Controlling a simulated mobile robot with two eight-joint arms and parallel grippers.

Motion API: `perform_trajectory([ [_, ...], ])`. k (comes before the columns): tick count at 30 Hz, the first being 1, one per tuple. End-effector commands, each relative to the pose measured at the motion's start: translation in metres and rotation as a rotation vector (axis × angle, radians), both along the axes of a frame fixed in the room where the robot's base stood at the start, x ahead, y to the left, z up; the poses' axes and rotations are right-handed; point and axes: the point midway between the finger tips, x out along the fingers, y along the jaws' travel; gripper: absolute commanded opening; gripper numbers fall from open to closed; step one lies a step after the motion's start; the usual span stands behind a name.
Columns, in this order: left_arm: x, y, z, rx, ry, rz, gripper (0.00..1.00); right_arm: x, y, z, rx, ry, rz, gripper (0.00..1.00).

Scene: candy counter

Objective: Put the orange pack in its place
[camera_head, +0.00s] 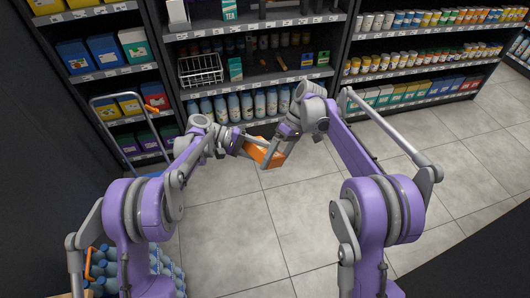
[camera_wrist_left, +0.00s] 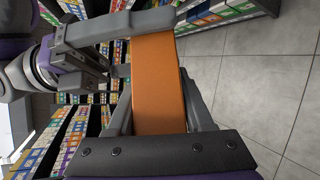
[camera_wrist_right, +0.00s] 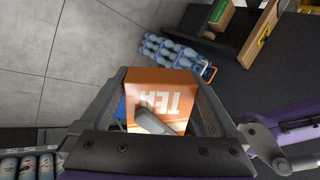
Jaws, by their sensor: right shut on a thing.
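The orange pack (camera_head: 264,152), a box with white TEA lettering, is held in the air between my two grippers, in front of the shelves. My right gripper (camera_head: 283,143) is shut on it; in the right wrist view its fingers flank the lettered face of the pack (camera_wrist_right: 160,90). My left gripper (camera_head: 240,147) has its fingers on either side of the other end of the pack (camera_wrist_left: 158,85). Whether those fingers press on it or stand slightly apart I cannot tell. A grey fingertip covers part of the lettered face in the right wrist view.
A teal TEA box (camera_head: 229,10) stands on the upper middle shelf, and another teal box (camera_head: 235,69) beside a wire basket (camera_head: 201,70) below. Bottles (camera_head: 232,106) line the bottom shelf. A cart frame (camera_head: 117,130) stands left. The tiled floor (camera_head: 250,220) between my arms is clear.

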Motion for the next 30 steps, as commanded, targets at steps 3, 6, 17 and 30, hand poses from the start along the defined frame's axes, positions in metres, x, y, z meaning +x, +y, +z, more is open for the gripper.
perform_trajectory([
  [3,0.000,0.001,-0.001,0.002,0.000,-0.001,0.17,0.000,0.000,0.001,0.002,-0.001,-0.001,0.00],
  [6,0.000,0.001,-0.001,0.002,0.000,-0.001,0.00,0.000,0.000,0.001,0.002,-0.001,-0.001,0.00],
  [17,0.000,0.001,-0.001,0.001,0.000,0.000,0.00,0.001,-0.001,0.002,0.002,-0.001,-0.001,1.00],
  [30,0.000,0.001,0.000,0.001,0.000,0.000,0.00,0.030,-0.035,0.063,0.001,-0.001,-0.003,1.00],
])
